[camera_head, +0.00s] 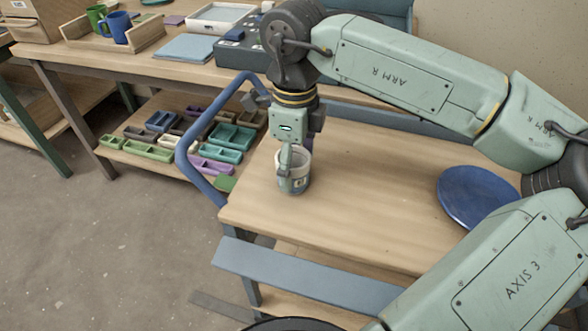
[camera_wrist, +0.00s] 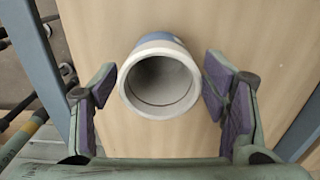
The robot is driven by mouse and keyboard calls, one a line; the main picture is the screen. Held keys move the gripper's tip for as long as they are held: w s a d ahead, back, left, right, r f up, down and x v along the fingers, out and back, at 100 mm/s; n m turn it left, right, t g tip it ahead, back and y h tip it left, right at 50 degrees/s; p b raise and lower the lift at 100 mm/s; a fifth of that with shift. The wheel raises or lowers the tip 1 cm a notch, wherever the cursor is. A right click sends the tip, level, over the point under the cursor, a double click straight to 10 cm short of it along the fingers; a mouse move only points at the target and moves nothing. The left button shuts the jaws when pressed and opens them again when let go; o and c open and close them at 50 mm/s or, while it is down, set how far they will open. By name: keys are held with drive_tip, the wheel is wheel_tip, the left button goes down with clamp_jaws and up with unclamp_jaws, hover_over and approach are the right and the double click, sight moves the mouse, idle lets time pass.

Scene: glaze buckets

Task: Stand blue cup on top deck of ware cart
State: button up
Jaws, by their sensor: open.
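A cup with a pale rim and some blue on its outer wall (camera_wrist: 157,42) stands upright on the wooden top deck of the ware cart (camera_head: 350,185), near the deck's left end. In the head view the cup (camera_head: 300,184) looks mostly pale, with a small label and a finger partly in front of it. My gripper (camera_head: 289,163) points down at the cup. In the wrist view its purple-padded fingers stand apart on either side of the cup, with gaps showing; the cup's inside looks empty.
A blue round plate (camera_head: 478,197) lies on the deck at right. The cart's blue handle (camera_head: 190,150) rises at the left end. A blue mug (camera_head: 117,28) and a green mug (camera_head: 96,15) stand in a wooden tray on the bench behind. The middle of the deck is clear.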

wheel_tip(320, 180, up, 10)
drive_tip(key=shift+f, duration=0.25)
idle(0.3)
